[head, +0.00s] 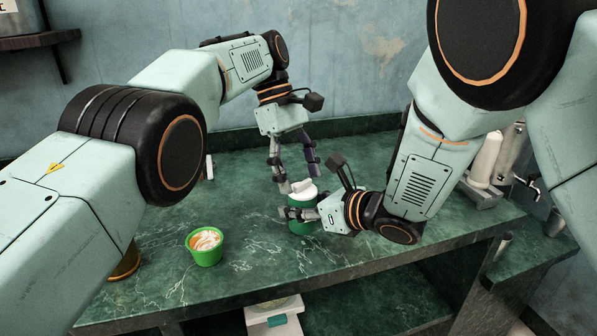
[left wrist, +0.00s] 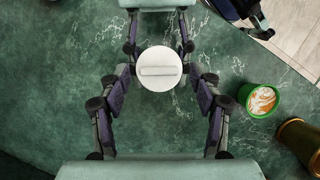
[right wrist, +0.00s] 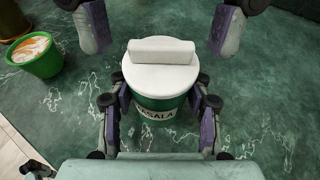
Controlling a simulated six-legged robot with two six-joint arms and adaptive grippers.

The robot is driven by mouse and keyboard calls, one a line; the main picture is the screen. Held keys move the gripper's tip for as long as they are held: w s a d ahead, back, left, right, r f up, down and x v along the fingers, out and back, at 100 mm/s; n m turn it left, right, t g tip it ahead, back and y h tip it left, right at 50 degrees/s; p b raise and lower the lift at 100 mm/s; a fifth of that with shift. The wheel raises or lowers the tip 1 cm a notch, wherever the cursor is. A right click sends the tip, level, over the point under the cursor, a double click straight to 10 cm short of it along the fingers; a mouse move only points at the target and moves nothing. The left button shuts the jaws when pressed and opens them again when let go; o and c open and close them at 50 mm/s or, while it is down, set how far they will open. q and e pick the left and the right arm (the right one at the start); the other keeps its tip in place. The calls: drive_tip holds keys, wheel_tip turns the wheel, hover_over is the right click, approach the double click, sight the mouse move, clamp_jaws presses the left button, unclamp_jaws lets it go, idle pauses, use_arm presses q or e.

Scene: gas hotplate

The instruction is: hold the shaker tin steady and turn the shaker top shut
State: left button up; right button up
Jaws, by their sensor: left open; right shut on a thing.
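The shaker tin (head: 301,228) is a green can standing upright on the green marble counter. In the right wrist view the tin (right wrist: 158,104) has a white label reading "ASALA", its edge hidden. The white shaker top (head: 303,192) sits on it; in the left wrist view the top (left wrist: 160,82) is a round disc with a raised bar. My right gripper (head: 302,214) is shut on the tin from the side, a finger at each side. My left gripper (head: 298,178) points down from above, open, with its fingers apart on either side of the top.
A green cup (head: 206,258) with white and orange contents stands front left of the tin. A brass-coloured container (head: 126,264) is partly hidden by my left arm. A grey machine (head: 484,193) stands at the right. The counter's front edge is close to the tin.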

use_arm(q)
drive_tip(key=shift+n, duration=0.7)
drive_tip(key=shift+s+a+n+t+h, duration=0.15)
drive_tip(key=shift+n+t+h, duration=0.25)
drive_tip(key=shift+n+t, duration=0.75)
drive_tip(key=w+v, duration=0.1)
drive_tip(key=v, duration=1.1)
drive_tip(key=d+f+g+h, duration=0.1)
drive_tip(key=f+h, duration=0.2)
drive_tip(key=f, duration=0.1)
drive_tip(key=s+d+f+g+h, duration=0.1)
drive_tip(key=f+h, duration=0.1)
drive_tip(key=f, duration=0.2)
drive_tip(key=d+f+n+g+h, duration=0.1)
drive_tip(key=f+h, duration=0.2)
drive_tip(key=f, duration=0.1)
drive_tip(key=shift+s+d+f+g+h, duration=0.2)
drive_tip(key=shift+s+f+g+h, duration=0.05)
drive_tip(key=shift+s+g+h, duration=0.1)
drive_tip(key=shift+w+r+n, duration=0.1)
drive_tip(key=shift+w+n, duration=0.05)
drive_tip(key=shift+n, duration=0.1)
drive_tip(key=shift+t, duration=0.5)
drive_tip(key=shift+s+n+t+h, duration=0.2)
drive_tip(key=shift+n+t+h, duration=0.05)
drive_tip(key=shift+n+t, duration=0.35)
